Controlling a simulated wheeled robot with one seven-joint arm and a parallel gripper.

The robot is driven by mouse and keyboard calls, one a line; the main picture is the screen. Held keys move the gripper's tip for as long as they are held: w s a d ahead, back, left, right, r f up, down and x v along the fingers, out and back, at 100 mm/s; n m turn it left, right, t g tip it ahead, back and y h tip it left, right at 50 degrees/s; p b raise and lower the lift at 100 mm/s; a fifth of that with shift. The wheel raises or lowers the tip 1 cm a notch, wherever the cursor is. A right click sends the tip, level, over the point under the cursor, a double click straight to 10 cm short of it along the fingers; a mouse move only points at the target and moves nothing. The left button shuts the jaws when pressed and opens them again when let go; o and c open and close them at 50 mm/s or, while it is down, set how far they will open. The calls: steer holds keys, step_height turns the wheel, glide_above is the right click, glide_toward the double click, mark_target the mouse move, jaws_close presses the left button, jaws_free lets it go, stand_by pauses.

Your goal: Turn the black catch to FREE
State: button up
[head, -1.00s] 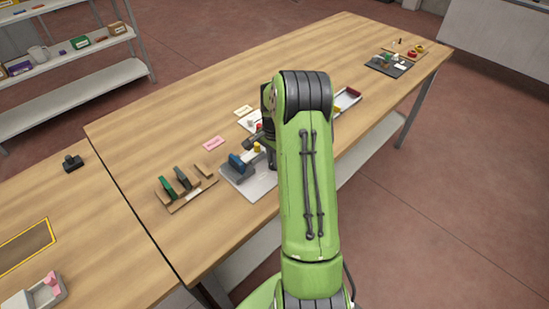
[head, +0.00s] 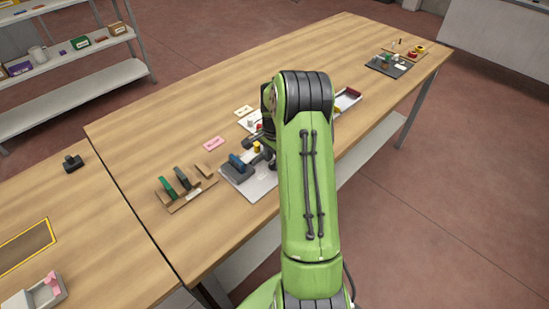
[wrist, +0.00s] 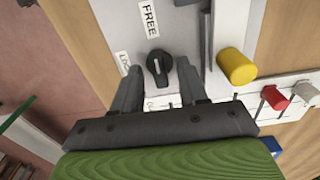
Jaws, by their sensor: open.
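The black catch (wrist: 158,64) shows in the wrist view as a small dark knob on a light grey panel (wrist: 190,22). A FREE label (wrist: 149,18) lies above it and a LOCK label (wrist: 123,63) to its left. I cannot tell clearly which label the catch points to. My gripper (wrist: 159,70) is open, with one dark finger on each side of the catch in the picture. A gap shows between each finger and the catch. In the head view my own arm hides the catch.
A yellow cylinder (wrist: 237,66) stands right of the gripper, beside a grey upright part. A red knob (wrist: 275,97) and a white knob (wrist: 305,91) are farther right. In the head view, a blue part (head: 240,163) and a rack with green and dark pieces (head: 183,189) stand to the left.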

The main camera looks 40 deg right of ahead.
mark_target(274, 162)
step_height(274, 162, up, 16)
steer(key=p, duration=0.3)
steer(key=shift+a, duration=0.1)
stand_by(0.3)
steer(key=s+a+r+n+t+h, duration=0.1)
steer(key=s+a+r+n, duration=0.3)
steer(key=a, duration=0.3)
steer(key=s+a+r+n+t, duration=0.1)
steer(key=a+r+n, duration=0.3)
steer(key=a+r, duration=0.3)
steer(key=s+a+f+n+t+y, duration=0.1)
steer(key=s+a+n+t, duration=0.2)
steer(key=s+a+n, duration=0.6)
steer(key=s+a, duration=0.3)
steer(key=s, duration=0.3)
steer(key=shift+s+f+n+t, duration=0.25)
steer(key=shift+f+n+t, duration=0.05)
steer(key=shift+f+n, duration=0.1)
